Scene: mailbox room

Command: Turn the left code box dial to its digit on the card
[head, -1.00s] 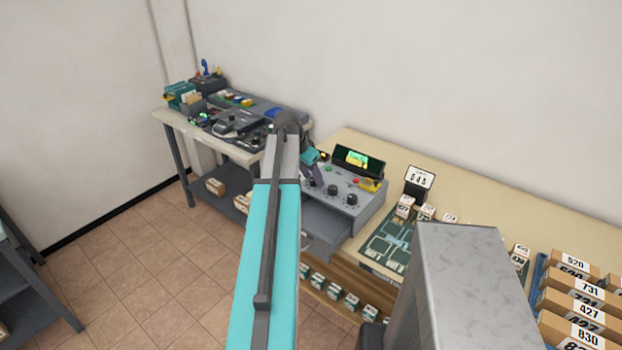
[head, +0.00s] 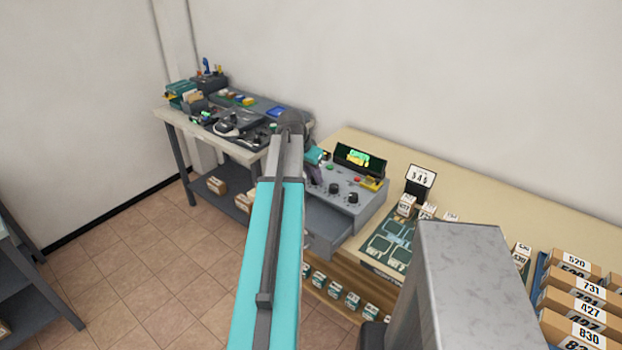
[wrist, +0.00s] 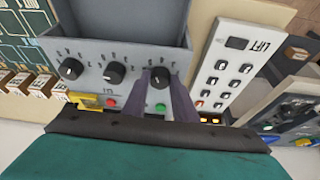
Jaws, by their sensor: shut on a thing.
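The grey code box (head: 350,207) stands on the bench with three black dials in a row. The left dial (wrist: 159,77) shows in the wrist view, which sees the box from the opposite side, so this dial is rightmost there. My gripper (wrist: 160,83) has its two purple fingers on either side of that dial and is shut on it. The middle dial (head: 333,188) and right dial (head: 351,197) are free. The card (head: 421,177) stands on the bench right of the box; its digits are too small to read surely. The left dial's pointer setting is unclear.
A lit display (head: 360,158) stands at the back of the box. A drawer (head: 327,222) juts from its front. Small boxes (head: 406,205) sit by the card. In the wrist view a white LIFT panel (wrist: 228,66) lies close beside the fingers.

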